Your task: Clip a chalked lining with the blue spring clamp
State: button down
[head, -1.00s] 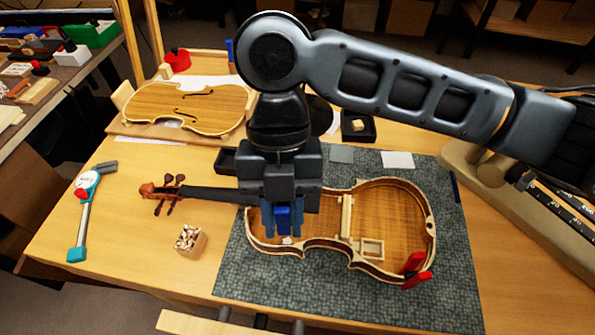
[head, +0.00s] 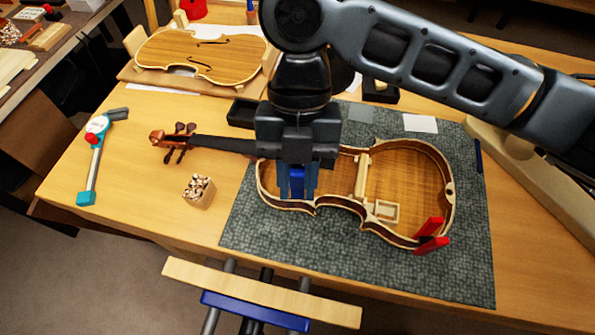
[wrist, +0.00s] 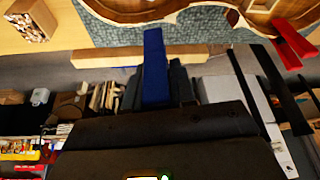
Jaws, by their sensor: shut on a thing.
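The open violin body (head: 400,180) lies on a dark mat, its neck pointing left. My gripper (head: 297,190) is over the left part of the body, pointing down, shut on the blue spring clamp (head: 297,181). The clamp also shows in the wrist view (wrist: 155,65), close to the body's edge. I cannot tell whether its jaws touch the rim. A red clamp (head: 431,236) sits on the body's lower right rim and shows in the wrist view (wrist: 292,42). Chalk marks cannot be made out; my gripper hides part of the left rim.
A violin plate (head: 200,55) lies at the back left. A vise with a wooden jaw (head: 260,292) juts from the front edge. The mat (head: 470,270) is bare at front right.

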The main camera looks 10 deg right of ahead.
aim_at(298, 197)
jog(key=shift+f+b, duration=0.6)
jog(key=shift+f, duration=0.55)
jog(key=shift+f+b, duration=1.35)
jog(key=shift+f, duration=0.25)
dwell(0.8)
jog(key=c, duration=0.8)
grip_release()
jog(key=shift+c, duration=0.2)
jog(key=v, duration=0.8)
jog(key=shift+s, duration=0.1)
